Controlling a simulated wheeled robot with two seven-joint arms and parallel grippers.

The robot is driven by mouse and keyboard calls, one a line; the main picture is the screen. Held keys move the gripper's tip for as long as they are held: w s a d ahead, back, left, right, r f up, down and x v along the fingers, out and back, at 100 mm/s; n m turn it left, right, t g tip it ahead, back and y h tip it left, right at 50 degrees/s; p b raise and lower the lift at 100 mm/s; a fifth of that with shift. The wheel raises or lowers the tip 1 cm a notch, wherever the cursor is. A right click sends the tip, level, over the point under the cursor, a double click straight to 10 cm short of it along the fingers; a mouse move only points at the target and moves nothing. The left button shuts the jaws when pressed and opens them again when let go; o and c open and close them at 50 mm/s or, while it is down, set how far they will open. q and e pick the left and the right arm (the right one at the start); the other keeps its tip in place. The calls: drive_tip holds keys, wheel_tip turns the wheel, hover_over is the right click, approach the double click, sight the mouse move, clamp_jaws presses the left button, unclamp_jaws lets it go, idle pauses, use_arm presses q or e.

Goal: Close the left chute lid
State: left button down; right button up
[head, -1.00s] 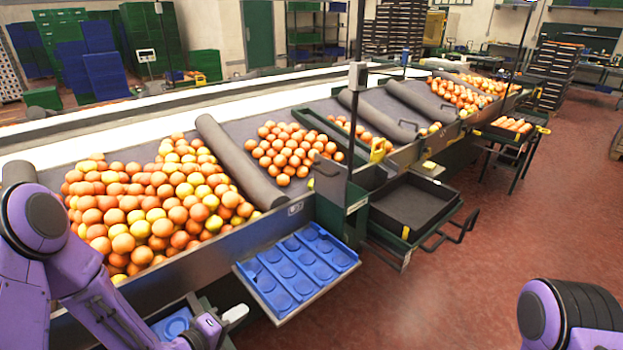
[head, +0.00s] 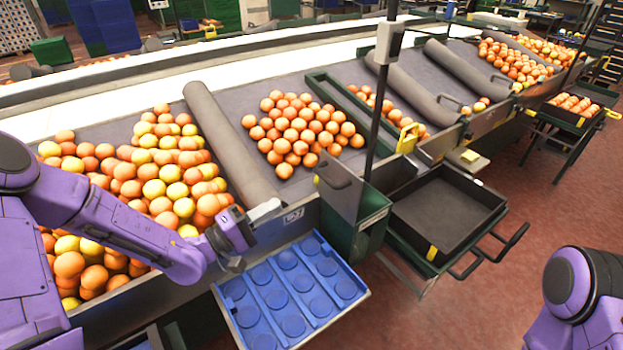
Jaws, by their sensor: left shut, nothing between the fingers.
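A grey panel with a dark handle, apparently the left chute lid (head: 338,190), stands upright at the conveyor's front edge by a green metal chute (head: 373,222). I cannot tell for sure that it is the lid. My left gripper (head: 266,210) is shut and empty. It appears over the conveyor's front rail, above the blue tray and left of the grey panel, apart from it. My right gripper is out of view; only part of my right arm shows at the lower right.
A blue tray (head: 262,318) with round recesses sits below the rail. A black open drawer (head: 445,208) with handles juts out at right. A thin dark post (head: 378,110) rises by the chute. Oranges (head: 165,180) cover the left belt.

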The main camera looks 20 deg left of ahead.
sight(322, 178)
use_arm(q)
drive_tip(key=p+x, duration=0.2)
drive_tip(key=x, duration=0.9)
drive_tip(key=shift+f, duration=0.1)
drive_tip(key=shift+w+f, duration=0.15)
drive_tip(key=shift+w, duration=0.15)
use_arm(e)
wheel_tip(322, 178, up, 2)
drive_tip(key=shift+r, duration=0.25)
